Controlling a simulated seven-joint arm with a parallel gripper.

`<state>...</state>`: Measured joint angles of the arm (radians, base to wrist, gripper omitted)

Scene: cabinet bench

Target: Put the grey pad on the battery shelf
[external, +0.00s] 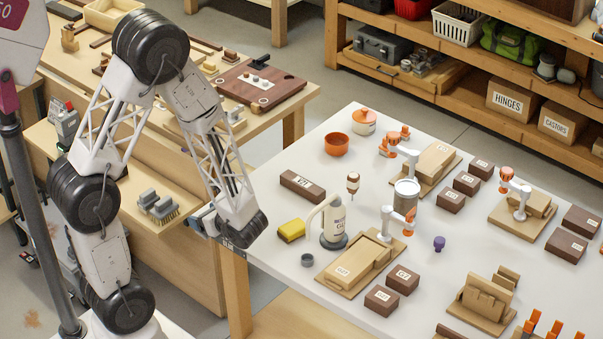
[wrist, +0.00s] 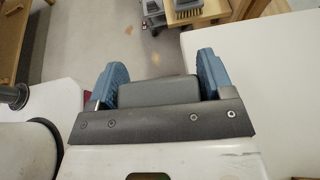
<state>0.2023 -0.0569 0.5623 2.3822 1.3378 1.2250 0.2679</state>
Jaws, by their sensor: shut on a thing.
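My gripper (wrist: 158,78) has two blue fingers, shut on a grey block-shaped pad (wrist: 158,92) that sits between them in the wrist view. A low wooden shelf (external: 190,243) juts from the bench, just left of my arm's end. No readable label marks it as the battery shelf, so I cannot tell which shelf that is.
Grey brush-like items (external: 158,207) stand on the low shelf. The wrist view shows open floor (wrist: 110,35) beyond my fingers.

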